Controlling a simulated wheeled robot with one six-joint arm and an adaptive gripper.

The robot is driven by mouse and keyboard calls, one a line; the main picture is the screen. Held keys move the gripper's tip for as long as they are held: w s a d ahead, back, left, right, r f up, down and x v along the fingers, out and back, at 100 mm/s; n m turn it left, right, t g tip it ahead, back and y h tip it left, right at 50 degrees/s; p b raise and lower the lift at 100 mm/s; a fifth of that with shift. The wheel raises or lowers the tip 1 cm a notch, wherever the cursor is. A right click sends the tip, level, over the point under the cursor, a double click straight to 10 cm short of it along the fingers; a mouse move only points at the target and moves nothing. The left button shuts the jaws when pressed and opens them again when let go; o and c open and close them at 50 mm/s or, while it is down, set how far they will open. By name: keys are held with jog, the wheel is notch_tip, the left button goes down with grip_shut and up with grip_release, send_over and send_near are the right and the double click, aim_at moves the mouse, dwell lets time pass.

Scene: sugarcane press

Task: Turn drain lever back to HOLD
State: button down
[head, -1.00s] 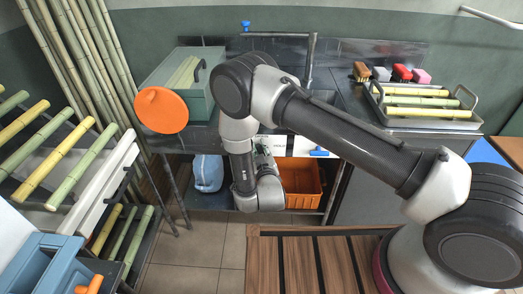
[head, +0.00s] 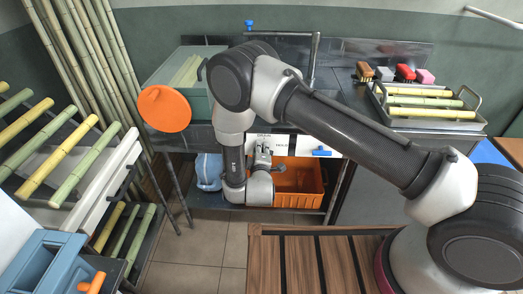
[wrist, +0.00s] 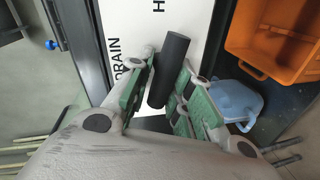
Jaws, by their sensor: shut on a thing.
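The drain lever is a black cylindrical handle (wrist: 170,68), seen in the wrist view in front of a white label plate (wrist: 108,18). My gripper (wrist: 162,84) has its green-padded fingers on either side of the handle and is shut on it. DRAIN is readable left of the handle and an H shows at the top edge. In the head view my gripper (head: 262,154) is at the white label strip (head: 312,141) under the counter's front edge. The lever cannot be made out there behind my gripper.
An orange crate (head: 312,178) and a blue container (head: 208,170) are on the low shelf below. An orange disc (head: 164,109) stands to the left. A tray (head: 436,114) of cane lies on the counter.

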jog(key=shift+s+a+f+n, duration=0.1)
jog(key=shift+f+n, duration=0.1)
jog(key=shift+n, duration=0.4)
jog(key=shift+a+f+n, duration=0.1)
jog(key=shift+f+n, duration=0.05)
jog(key=shift+n, duration=0.45)
jog(key=shift+d+h, duration=0.1)
jog(key=shift+h, duration=0.3)
jog(key=c, duration=1.4)
grip_release()
jog(key=shift+f, duration=0.1)
jog(key=shift+o, duration=0.2)
jog(key=s+r, duration=0.2)
jog(key=s, duration=0.9)
jog(key=shift+s+a+r, duration=0.2)
jog(key=shift+s+r, duration=0.1)
jog(key=shift+s, duration=0.05)
